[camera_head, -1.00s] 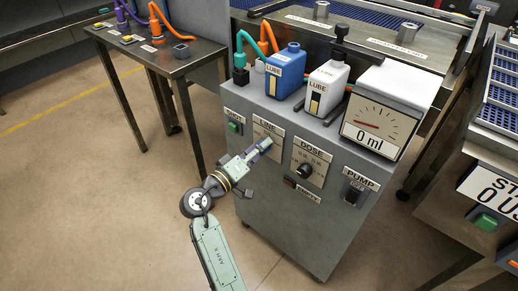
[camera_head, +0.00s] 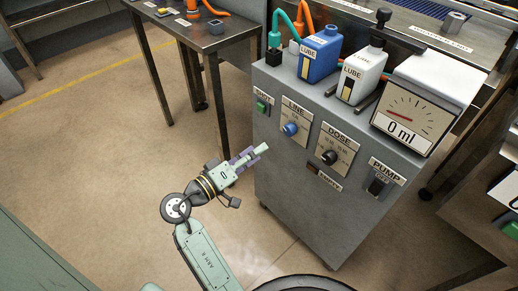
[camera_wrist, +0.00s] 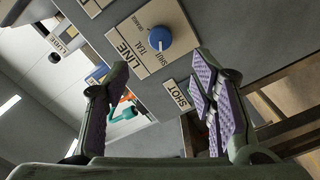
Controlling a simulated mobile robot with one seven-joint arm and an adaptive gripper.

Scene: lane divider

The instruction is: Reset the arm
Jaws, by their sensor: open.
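My gripper (camera_head: 257,153) is open and empty, with its purple-padded fingers apart in the wrist view (camera_wrist: 155,105). In the head view it hangs in the air to the left of the grey dosing cabinet (camera_head: 310,205), apart from its front. The blue LINE knob (camera_head: 290,129) on that front is in plain view.
The cabinet front also carries a green SHOT button (camera_head: 261,106), a black DOSE knob (camera_head: 330,157) and a PUMP switch (camera_head: 377,186). A blue LUBE bottle (camera_head: 320,55), a white LUBE bottle (camera_head: 361,76) and a 0 ml gauge (camera_head: 413,115) are on top. A side table (camera_head: 210,40) stands behind left.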

